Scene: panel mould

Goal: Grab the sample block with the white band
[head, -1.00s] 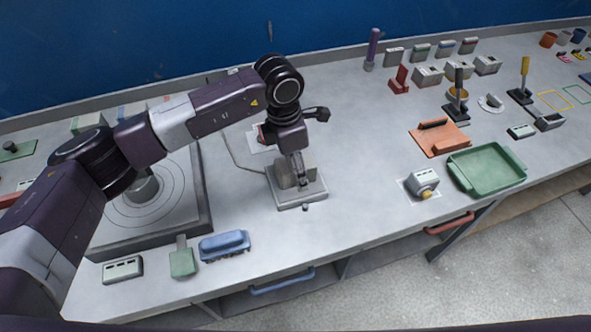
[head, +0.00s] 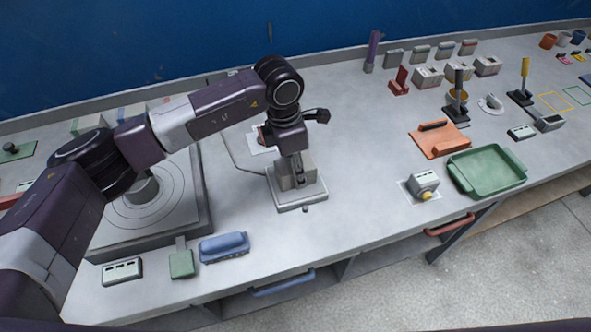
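My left gripper (head: 296,170) points down over a small grey stand (head: 303,198) near the middle of the bench. Its fingers are at a grey upright block-like part (head: 307,174) on this stand and overlap it in the picture. I cannot tell whether the fingers are open or shut on it. No white band can be made out on that part; the gripper covers some of it. Several small grey blocks with coloured tops, such as one block (head: 394,57), stand in a row at the back right; none shows a clear white band. My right gripper is not in view.
A round-plated machine (head: 165,200) stands left of the stand. A blue part (head: 224,247) and a green part (head: 181,264) lie at the front edge. A green tray (head: 487,168) and an orange board (head: 439,140) are to the right. The bench between is mostly clear.

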